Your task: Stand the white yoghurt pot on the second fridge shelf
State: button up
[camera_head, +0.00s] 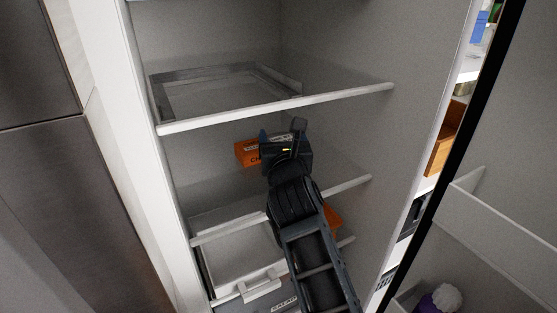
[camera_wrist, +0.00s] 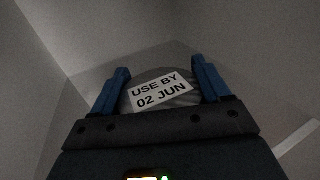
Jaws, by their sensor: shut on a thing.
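My gripper (camera_head: 283,136) is inside the open fridge, between an upper shelf (camera_head: 275,108) and a lower shelf (camera_head: 225,230). In the wrist view, its blue fingers (camera_wrist: 160,68) are shut on the sides of a round pot (camera_wrist: 155,76). The pot looks grey in the dim light and bears a white label reading "USE BY 02 JUN". In the head view the pot is hidden by my gripper and wrist. I cannot tell whether its base touches the shelf.
An orange box (camera_head: 246,153) stands just left of my gripper. Another orange thing (camera_head: 332,216) shows low, right of my arm. The fridge's side wall (camera_head: 160,215) is at left; the open door with a bin (camera_head: 490,210) is at right. The lower shelf's left part looks clear.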

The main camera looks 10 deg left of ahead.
jog(key=shift+w+a+f, duration=0.1)
jog(key=shift+a+f, duration=0.2)
jog(key=shift+a, duration=0.1)
jog(key=shift+f+b, duration=0.55)
jog(key=shift+f, duration=1.35)
jog(key=shift+f, duration=0.15)
jog(key=o, duration=1.1)
jog(key=shift+s, duration=0.25)
jog(key=v, duration=1.1)
jog(key=shift+s+d+p, duration=0.1)
jog(key=shift+s+p, duration=0.15)
jog(key=shift+p, duration=0.15)
